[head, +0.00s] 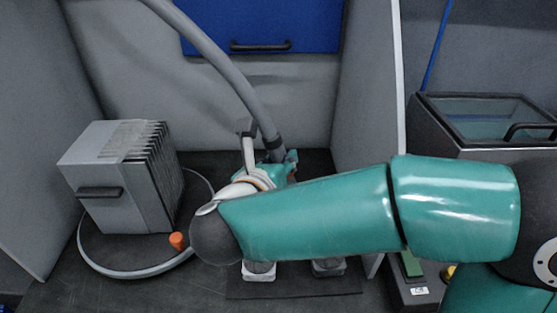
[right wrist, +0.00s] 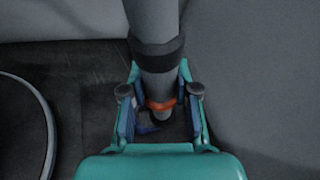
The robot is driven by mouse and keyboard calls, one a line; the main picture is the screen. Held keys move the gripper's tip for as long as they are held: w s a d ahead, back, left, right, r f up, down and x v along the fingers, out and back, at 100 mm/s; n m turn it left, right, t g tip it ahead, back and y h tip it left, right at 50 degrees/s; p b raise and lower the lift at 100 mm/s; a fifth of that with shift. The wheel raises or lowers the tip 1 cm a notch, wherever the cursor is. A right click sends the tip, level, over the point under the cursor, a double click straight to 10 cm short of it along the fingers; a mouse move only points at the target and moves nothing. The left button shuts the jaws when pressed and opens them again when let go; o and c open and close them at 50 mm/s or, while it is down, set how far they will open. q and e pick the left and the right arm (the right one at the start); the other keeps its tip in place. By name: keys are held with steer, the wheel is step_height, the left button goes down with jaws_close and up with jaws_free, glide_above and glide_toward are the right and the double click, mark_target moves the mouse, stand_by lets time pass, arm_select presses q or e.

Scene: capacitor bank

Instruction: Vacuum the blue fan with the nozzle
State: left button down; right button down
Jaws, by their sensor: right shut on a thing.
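The grey vacuum nozzle (right wrist: 157,84) at the end of the hose (head: 213,55) has a black collar and an orange band. My right gripper (head: 285,166) is shut on it; in the right wrist view the gripper (right wrist: 160,105) has a finger on each side of the nozzle, which points down. A small dark blue patch (right wrist: 147,127) shows beside the nozzle's lower end; I cannot tell whether it is the blue fan or part of the gripper. No fan can be made out clearly in the head view, where my right arm hides the middle. My left gripper is not in view.
A grey finned box (head: 110,180) stands on a round turntable (head: 135,272) at left, with an orange knob (head: 177,241). Grey partitions enclose the bench. A glass-lidded box (head: 490,115) stands at right.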

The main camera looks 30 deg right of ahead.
mark_target(264, 137)
steer(key=shift+w+a, duration=0.1)
steer(key=shift+a, duration=0.05)
steer(key=shift+w+a, duration=0.25)
steer(key=shift+a, duration=0.35)
steer(key=shift+w+a, duration=0.25)
steer(key=shift+a, duration=0.3)
steer(key=shift+r, duration=0.1)
steer(key=shift+r+p, duration=1.9)
steer(key=shift+r, duration=1.55)
